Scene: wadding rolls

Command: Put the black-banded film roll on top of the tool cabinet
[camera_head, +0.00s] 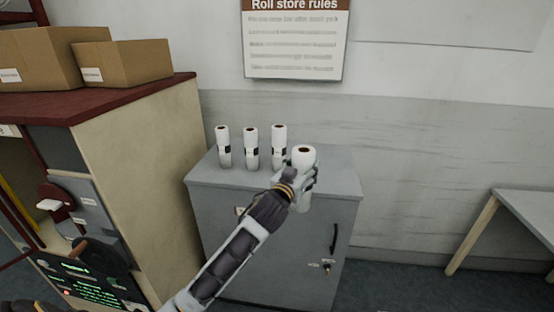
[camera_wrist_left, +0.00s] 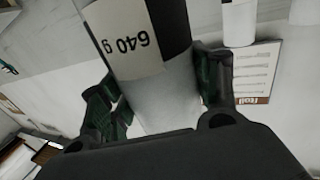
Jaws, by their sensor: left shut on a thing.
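The tool cabinet (camera_head: 225,187) is a low grey cabinet against the wall. My left gripper (camera_head: 303,175) is shut on a white roll (camera_head: 304,154), held upright over the front right part of the cabinet top. In the left wrist view the held roll (camera_wrist_left: 150,85) shows a black patch and a "640 g" label between the fingers (camera_wrist_left: 160,95). Three white rolls with black patches, a left one (camera_head: 223,148), a middle one (camera_head: 251,149) and a right one (camera_head: 279,147), stand behind on the cabinet.
A tall beige unit (camera_head: 150,150) with a dark red top stands close on the left, with cardboard boxes (camera_head: 135,62) on it. A grey table (camera_head: 530,210) is at the right. A rules sign (camera_head: 295,42) hangs on the wall. The cabinet top's front left is clear.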

